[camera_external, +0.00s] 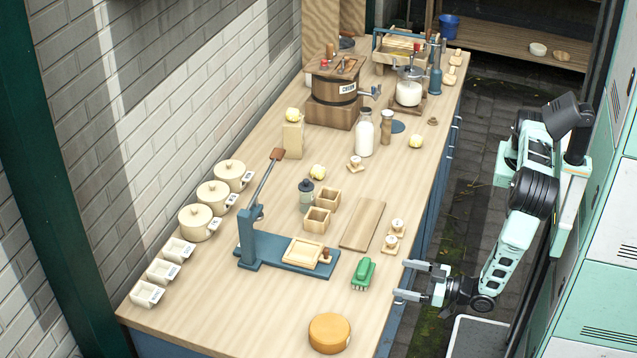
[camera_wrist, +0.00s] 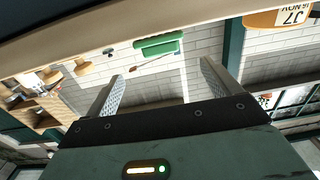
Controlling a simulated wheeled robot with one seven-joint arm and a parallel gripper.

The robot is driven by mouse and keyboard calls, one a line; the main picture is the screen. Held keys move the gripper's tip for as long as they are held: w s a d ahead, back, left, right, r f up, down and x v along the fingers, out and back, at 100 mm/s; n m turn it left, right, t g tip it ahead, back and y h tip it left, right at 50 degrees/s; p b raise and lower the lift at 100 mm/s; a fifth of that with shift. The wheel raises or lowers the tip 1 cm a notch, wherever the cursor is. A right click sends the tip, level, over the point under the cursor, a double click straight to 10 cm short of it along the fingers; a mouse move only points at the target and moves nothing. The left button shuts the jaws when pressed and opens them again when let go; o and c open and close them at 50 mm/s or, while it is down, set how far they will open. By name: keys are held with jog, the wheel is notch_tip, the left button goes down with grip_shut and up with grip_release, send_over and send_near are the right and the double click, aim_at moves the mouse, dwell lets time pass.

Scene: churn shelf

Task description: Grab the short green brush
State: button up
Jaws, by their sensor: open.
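The short green brush (camera_external: 363,273) lies on the wooden bench top near its right edge, bristles down. My gripper (camera_external: 401,279) is just to the right of the brush, beyond the bench edge, with its two fingers apart and pointing left toward it. Nothing is between the fingers. In the wrist view the green brush (camera_wrist: 158,46) shows ahead of and between the fingertips of my gripper (camera_wrist: 160,70), with a gap to it. Its lower part is partly hidden there.
An orange cheese wheel (camera_external: 329,333) sits in front of the brush and also shows in the wrist view (camera_wrist: 280,17). A blue press (camera_external: 290,252) with a wooden tray stands to the left.

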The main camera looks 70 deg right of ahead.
aim_at(368, 270)
jog(key=w, duration=1)
jog(key=shift+w+a, duration=0.1)
jog(key=shift+w, duration=0.1)
jog(key=c, duration=1.1)
